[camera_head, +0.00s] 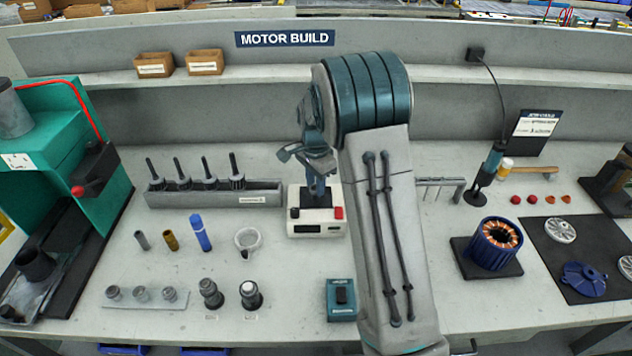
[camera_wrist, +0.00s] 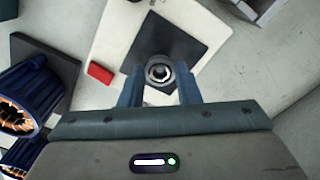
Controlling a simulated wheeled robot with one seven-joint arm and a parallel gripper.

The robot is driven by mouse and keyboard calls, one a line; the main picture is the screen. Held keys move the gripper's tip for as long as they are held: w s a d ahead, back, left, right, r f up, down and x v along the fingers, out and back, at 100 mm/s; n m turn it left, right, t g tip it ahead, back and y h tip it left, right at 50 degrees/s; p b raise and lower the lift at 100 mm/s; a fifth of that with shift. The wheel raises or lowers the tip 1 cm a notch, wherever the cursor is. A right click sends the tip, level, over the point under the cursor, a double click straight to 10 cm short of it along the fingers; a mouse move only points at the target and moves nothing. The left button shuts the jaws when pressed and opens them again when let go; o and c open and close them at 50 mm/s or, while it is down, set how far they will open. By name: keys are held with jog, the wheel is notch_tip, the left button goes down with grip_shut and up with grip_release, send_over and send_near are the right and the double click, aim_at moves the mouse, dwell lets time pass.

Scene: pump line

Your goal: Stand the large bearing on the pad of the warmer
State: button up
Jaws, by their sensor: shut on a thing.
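The large bearing (camera_wrist: 159,72), a small metal ring with a dark centre, is between the two blue fingers of my gripper (camera_wrist: 160,82) in the wrist view. My gripper is shut on it. The warmer (camera_head: 316,227) is a white box with a red button, on the bench in the head view. Its dark square pad (camera_wrist: 185,48) lies below the bearing in the wrist view. My gripper (camera_head: 316,187) is over the warmer in the head view, and the bearing is not clear there. Whether the bearing touches the pad I cannot tell.
A grey rack (camera_head: 215,195) with several black-handled tools stands left of the warmer. A teal box (camera_head: 342,300) lies in front of it. A blue motor stator (camera_head: 495,243) stands to the right. A teal press (camera_head: 65,150) is at the far left.

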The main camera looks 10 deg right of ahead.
jog(key=shift+f, duration=0.3)
jog(key=shift+r, duration=0.1)
jog(key=o, duration=1.1)
jog(key=shift+r+p, duration=1.95)
jog(key=shift+r, duration=1.1)
